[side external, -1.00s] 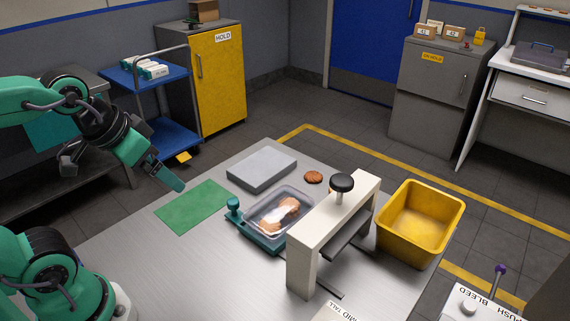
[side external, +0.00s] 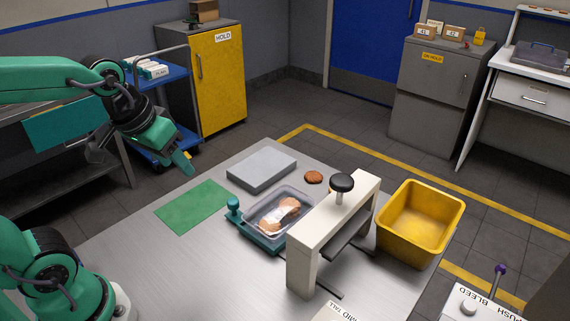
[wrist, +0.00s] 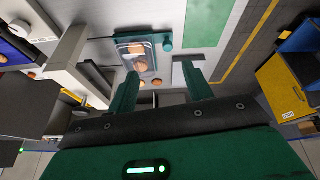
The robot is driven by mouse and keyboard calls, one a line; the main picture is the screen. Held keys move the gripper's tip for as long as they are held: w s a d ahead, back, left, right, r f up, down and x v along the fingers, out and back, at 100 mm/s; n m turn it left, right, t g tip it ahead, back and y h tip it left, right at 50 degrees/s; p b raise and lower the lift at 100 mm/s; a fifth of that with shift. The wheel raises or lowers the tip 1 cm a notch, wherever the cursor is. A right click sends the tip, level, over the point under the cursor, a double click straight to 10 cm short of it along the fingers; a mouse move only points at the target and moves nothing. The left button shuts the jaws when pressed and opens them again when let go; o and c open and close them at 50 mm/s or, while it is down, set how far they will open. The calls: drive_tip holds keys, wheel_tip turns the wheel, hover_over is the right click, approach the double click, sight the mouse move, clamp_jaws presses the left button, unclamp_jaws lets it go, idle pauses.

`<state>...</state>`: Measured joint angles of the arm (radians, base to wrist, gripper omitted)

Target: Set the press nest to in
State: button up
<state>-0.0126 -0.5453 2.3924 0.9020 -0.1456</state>
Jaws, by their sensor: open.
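The press nest (side external: 262,238) is a teal slide with an upright teal knob (side external: 234,208) at its left end. It carries a clear tray (side external: 306,200) with brown biscuits in it. The nest sits to the left of the cream press frame (side external: 301,262), mostly out from under it. The press has a black round handle (side external: 341,182) on top. My gripper (side external: 140,160) is open and empty, raised in the air beyond the table's far left side, away from the nest. The wrist view shows its open fingers (wrist: 160,85), with the tray (wrist: 120,47) and nest knob (wrist: 168,42) beyond.
A green mat (side external: 193,206) and a grey slab (side external: 262,169) lie near the nest. A loose biscuit (side external: 313,177) lies behind the tray. A yellow bin (side external: 419,246) stands right of the press. The table's front left is clear.

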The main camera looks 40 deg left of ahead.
drive_tip(key=w+f+n+g, duration=0.2)
drive_tip(key=w+f+n, duration=0.15)
drive_tip(key=w, duration=0.45)
drive_tip(key=n+g, duration=0.2)
drive_tip(key=n, duration=0.1)
approach(233, 200)
drive_tip(key=shift+s+d, duration=0.1)
drive_tip(key=shift+s, duration=0.1)
drive_tip(key=shift+w+f+n, duration=0.25)
drive_tip(key=shift+f+n, duration=0.1)
drive_tip(key=shift+f, duration=0.15)
drive_tip(key=shift+f, duration=3.9)
clamp_jaws()
